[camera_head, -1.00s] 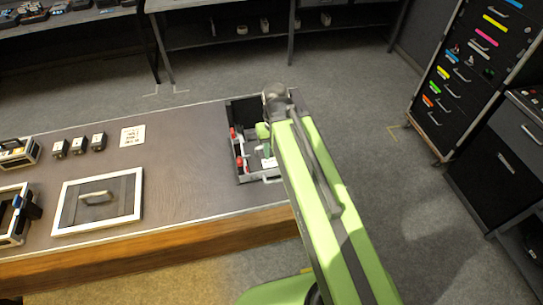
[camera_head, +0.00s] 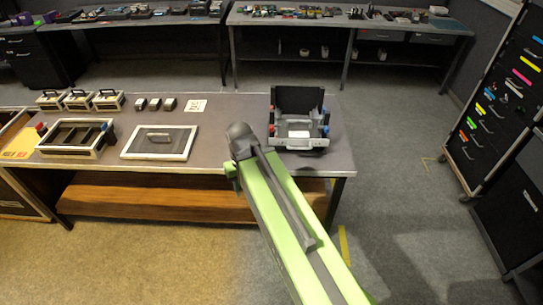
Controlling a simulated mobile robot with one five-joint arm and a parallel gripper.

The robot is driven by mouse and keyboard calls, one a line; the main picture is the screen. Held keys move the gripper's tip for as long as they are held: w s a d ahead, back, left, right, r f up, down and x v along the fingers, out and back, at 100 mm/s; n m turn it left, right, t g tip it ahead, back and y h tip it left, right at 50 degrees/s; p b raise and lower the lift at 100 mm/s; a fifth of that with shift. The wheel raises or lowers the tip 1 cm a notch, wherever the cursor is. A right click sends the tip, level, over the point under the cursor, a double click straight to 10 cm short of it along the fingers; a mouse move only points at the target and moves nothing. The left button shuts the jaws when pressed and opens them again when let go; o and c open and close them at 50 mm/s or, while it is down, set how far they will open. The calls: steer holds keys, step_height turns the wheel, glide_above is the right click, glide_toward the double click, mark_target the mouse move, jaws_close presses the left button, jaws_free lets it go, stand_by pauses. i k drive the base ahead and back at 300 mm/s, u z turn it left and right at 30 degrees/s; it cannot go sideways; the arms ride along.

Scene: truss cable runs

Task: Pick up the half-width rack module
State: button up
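Several small pale-framed modules with dark handles, one of them here (camera_head: 108,99), stand in a row at the table's back left. I cannot tell which is the half-width rack module. A larger open rack frame (camera_head: 72,151) with pale edges lies in front of them. My green arm reaches up from the bottom right. My gripper (camera_head: 231,172) is mostly hidden behind the arm's end, near the table's front edge, left of an open case. Its fingers do not show clearly, and I see nothing held.
The open black case (camera_head: 298,98) with red and blue parts stands at the table's right end. A flat framed panel (camera_head: 160,155) with a handle, small dark blocks (camera_head: 155,104) and a printed card (camera_head: 196,106) lie on the table. A drawer cabinet (camera_head: 500,110) stands right; the floor between is clear.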

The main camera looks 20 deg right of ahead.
mark_target(293, 131)
steer(key=z, duration=2)
steer(key=k, duration=0.1)
steer(key=u, duration=2.8)
steer(key=i, duration=0.95)
steer(key=z, duration=0.45)
steer(key=i, duration=1.1)
steer(key=z, duration=0.55)
